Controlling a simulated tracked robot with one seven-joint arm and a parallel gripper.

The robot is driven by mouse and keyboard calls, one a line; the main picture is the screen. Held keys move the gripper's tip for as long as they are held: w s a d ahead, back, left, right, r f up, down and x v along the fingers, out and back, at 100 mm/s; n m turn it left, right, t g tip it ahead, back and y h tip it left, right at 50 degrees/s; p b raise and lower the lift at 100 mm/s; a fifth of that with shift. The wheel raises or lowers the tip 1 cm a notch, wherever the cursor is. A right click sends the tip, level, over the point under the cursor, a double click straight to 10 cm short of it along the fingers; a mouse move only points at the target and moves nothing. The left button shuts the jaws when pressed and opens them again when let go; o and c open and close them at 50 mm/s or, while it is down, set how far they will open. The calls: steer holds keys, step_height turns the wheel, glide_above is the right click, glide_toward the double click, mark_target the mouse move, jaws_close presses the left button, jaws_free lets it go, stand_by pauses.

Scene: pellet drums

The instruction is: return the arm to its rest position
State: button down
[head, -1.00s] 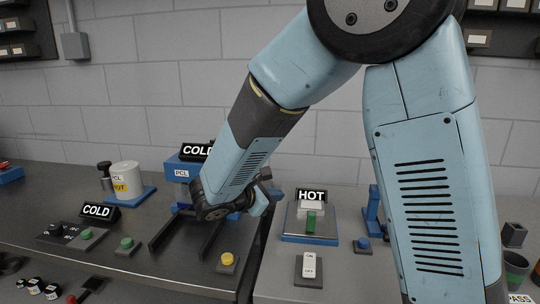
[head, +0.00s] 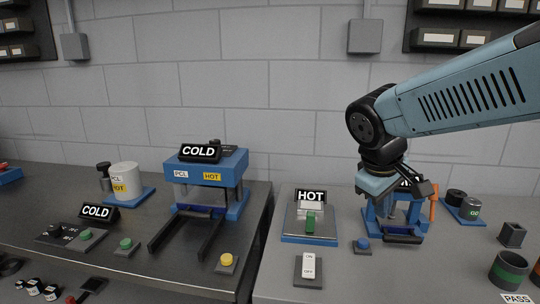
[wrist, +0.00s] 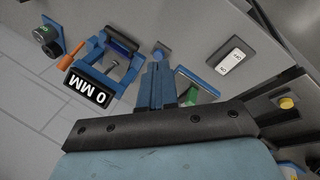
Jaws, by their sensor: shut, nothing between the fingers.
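My gripper (head: 386,188) is at the right in the head view, above and in front of a small blue device with an orange handle (head: 434,205). My arm reaches in from the upper right and the gripper hangs at its end. In the wrist view my gripper's blue fingers (wrist: 156,84) are together with nothing between them. The device's "0 MM" display (wrist: 88,89) shows there to their left, apart from them.
A HOT display (head: 311,195) stands left of my gripper, with a white ON/OFF switch (head: 309,267) in front. A blue COLD press (head: 208,170) and a white pot (head: 125,180) stand on the left bench. Dark cups (head: 508,268) stand at the right.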

steer(key=s+r+m+t+y, duration=0.2)
steer(key=s+r+m+y, duration=0.1)
steer(key=s+m, duration=0.3)
steer(key=shift+s+d+t, duration=0.15)
steer(key=shift+d+t, duration=0.15)
steer(key=shift+d, duration=0.1)
